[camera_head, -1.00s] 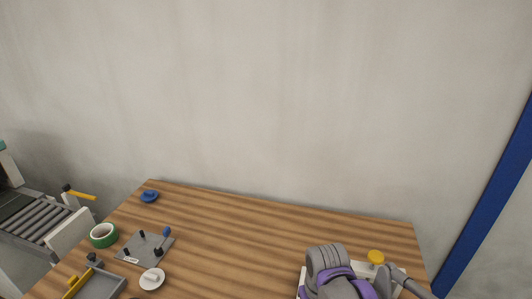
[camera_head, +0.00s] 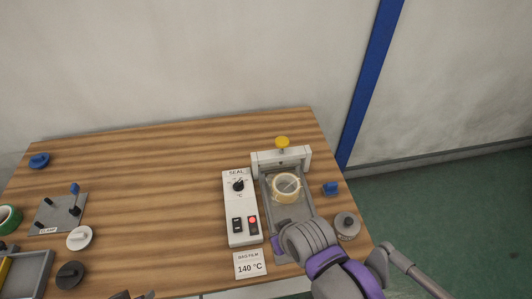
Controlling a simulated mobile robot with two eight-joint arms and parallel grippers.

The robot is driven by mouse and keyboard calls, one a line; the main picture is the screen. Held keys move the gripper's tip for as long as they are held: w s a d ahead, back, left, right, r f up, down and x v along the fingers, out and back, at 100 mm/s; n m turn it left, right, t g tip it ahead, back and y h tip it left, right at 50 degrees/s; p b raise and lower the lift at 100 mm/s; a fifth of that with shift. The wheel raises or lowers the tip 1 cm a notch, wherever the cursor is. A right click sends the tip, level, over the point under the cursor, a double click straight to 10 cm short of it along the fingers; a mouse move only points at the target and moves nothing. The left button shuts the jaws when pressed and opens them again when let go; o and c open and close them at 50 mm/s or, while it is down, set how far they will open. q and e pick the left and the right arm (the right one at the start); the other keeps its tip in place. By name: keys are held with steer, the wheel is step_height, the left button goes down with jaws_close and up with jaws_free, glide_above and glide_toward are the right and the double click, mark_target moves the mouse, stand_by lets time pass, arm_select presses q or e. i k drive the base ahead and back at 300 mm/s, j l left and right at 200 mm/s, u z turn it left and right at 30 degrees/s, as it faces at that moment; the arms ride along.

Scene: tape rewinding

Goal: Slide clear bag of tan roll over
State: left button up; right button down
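The tan roll (camera_head: 286,188) lies on the grey bed of the sealer (camera_head: 302,211), just in front of its white crossbar. A faint, see-through film around the roll looks like the clear bag, but its edges are hard to make out. My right arm (camera_head: 325,262) comes in from the lower right and covers the front of the bed. Its fingertips do not show, so I cannot tell whether they touch the bag.
The middle of the table is clear.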

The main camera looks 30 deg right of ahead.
mark_target(285, 185)
steer(key=z, duration=1.15)
steer(key=l, duration=0.1)
